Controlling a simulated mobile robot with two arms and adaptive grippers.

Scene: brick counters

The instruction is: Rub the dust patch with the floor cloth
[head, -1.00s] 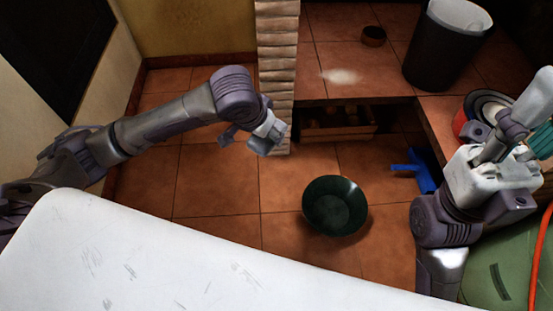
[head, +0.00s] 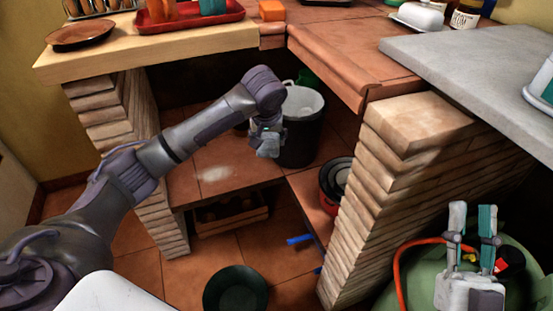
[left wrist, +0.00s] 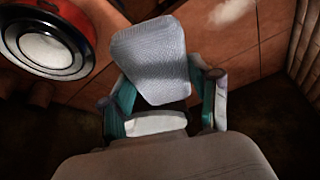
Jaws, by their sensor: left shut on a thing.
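The dust patch (head: 215,173) is a pale smudge on the tiled lower shelf under the counter. It also shows at the top of the left wrist view (left wrist: 231,10). My left gripper (head: 266,132) is above that shelf, right of the patch and in front of the dark bin. It is shut on the floor cloth, a light grey woven piece (left wrist: 150,58) that stands out past the fingers in the left wrist view. The cloth looks apart from the patch. My right gripper (head: 473,222) is at the lower right, its two fingers apart and nothing between them.
Brick pillars (head: 143,150) flank the shelf. A wooden counter (head: 110,48) overhangs it. A dark green bowl (head: 235,290) is on the floor.

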